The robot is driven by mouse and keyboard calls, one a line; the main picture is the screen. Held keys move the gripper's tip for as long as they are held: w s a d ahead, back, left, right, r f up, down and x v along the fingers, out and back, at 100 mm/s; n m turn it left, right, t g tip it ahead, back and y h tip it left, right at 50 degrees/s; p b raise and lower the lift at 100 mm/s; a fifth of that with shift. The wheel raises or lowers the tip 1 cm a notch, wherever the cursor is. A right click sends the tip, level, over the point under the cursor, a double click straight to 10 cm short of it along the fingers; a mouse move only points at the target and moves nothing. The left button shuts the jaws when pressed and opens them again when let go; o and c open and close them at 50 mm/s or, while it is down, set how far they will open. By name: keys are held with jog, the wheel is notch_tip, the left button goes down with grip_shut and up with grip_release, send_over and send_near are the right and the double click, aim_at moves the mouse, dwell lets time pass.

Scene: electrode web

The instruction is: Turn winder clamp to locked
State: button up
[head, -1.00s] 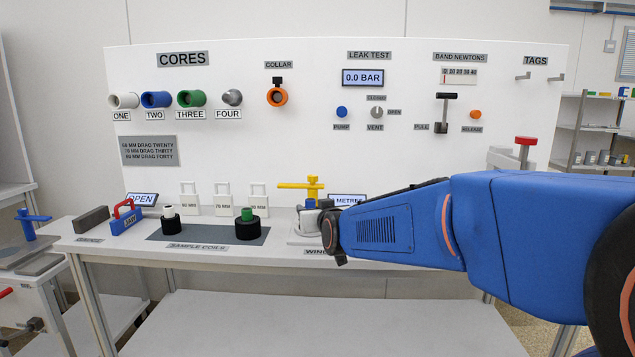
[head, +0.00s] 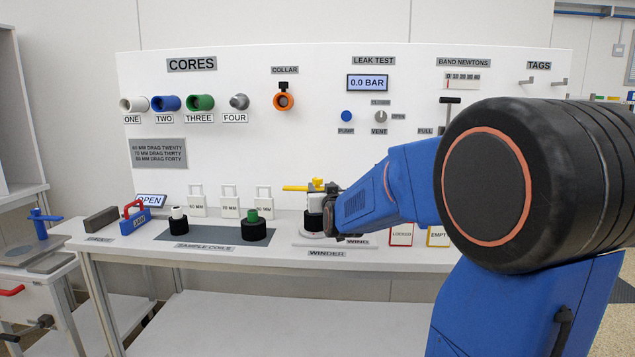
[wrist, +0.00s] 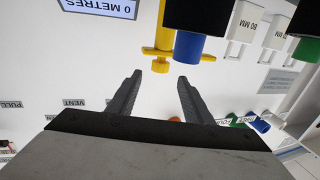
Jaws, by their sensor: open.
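The yellow winder clamp (head: 300,187) is at the winder on the bench, its bar pointing left in the head view. My gripper (head: 338,207) is just right of the winder, largely hidden by my blue arm. In the wrist view the yellow clamp (wrist: 161,52) lies just beyond the fingertips, near the middle. My gripper (wrist: 158,82) is open there, with nothing between its fingers. A black coil with a blue core end (wrist: 188,42) is close beside the clamp, beyond the right finger.
Sample coils with a white core (head: 178,222) and a green core (head: 254,228) stand left of the winder. LOCKED (head: 401,235) and EMPTY (head: 438,237) cards are to its right. An upright white panel (head: 240,70) stands behind the bench. A red-handled block (head: 134,218) stands at the left.

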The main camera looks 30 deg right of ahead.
aim_at(318, 182)
jog(key=x, duration=0.9)
jog(key=shift+w, duration=0.1)
grip_shut()
